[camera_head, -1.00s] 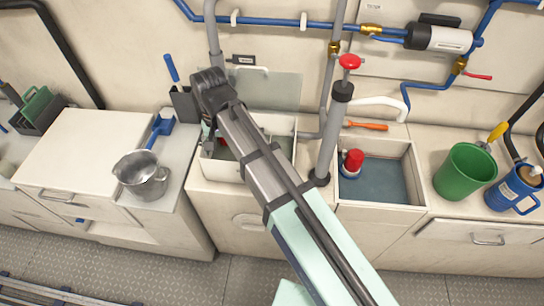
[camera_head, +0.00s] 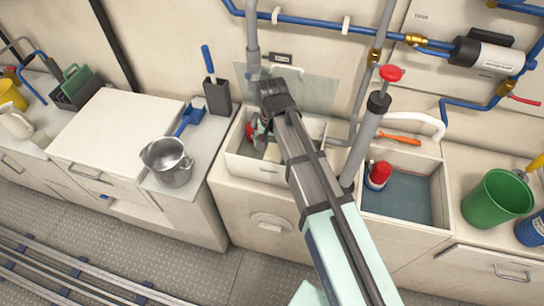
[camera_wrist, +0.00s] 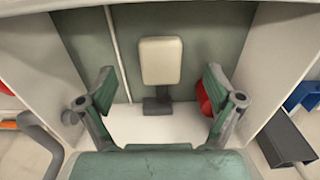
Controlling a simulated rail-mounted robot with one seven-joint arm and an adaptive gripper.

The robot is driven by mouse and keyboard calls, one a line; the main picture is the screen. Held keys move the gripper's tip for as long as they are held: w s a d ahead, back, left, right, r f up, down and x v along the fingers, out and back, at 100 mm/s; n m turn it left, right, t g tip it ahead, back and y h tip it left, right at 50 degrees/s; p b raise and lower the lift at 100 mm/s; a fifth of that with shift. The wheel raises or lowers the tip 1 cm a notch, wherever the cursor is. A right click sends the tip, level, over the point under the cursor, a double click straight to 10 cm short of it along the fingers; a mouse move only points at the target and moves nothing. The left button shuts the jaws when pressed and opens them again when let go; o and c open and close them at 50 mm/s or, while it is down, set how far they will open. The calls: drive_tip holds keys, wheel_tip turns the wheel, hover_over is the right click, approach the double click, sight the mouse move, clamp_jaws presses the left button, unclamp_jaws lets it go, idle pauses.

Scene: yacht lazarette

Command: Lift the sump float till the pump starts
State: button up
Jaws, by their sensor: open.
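A cream block on a dark bracket (camera_wrist: 157,105), which looks like the sump float (camera_wrist: 160,60), is inside the left basin (camera_head: 240,164). In the wrist view it stands between my gripper's two spread fingers, with gaps on both sides. My gripper (camera_wrist: 160,82) is open and empty. In the head view my gripper (camera_head: 261,138) is low at the left basin, and my arm hides part of the inside. A red round part (camera_wrist: 206,97) sits behind the right finger in the wrist view. The white pump-like cylinder (camera_head: 487,56) is on the wall; whether it runs cannot be told.
The right basin (camera_head: 410,205) holds a red-capped unit (camera_head: 379,175). A grey upright pipe with a red knob (camera_head: 391,73) stands between the basins. A metal pot (camera_head: 168,162) is left; a green bucket (camera_head: 497,199) is right. An orange-handled tool (camera_head: 400,141) lies behind the right basin.

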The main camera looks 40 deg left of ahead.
sight(272, 159)
wheel_tip(272, 159, down, 8)
drive_tip(key=shift+r+p, duration=0.25)
drive_tip(key=shift+p, duration=0.35)
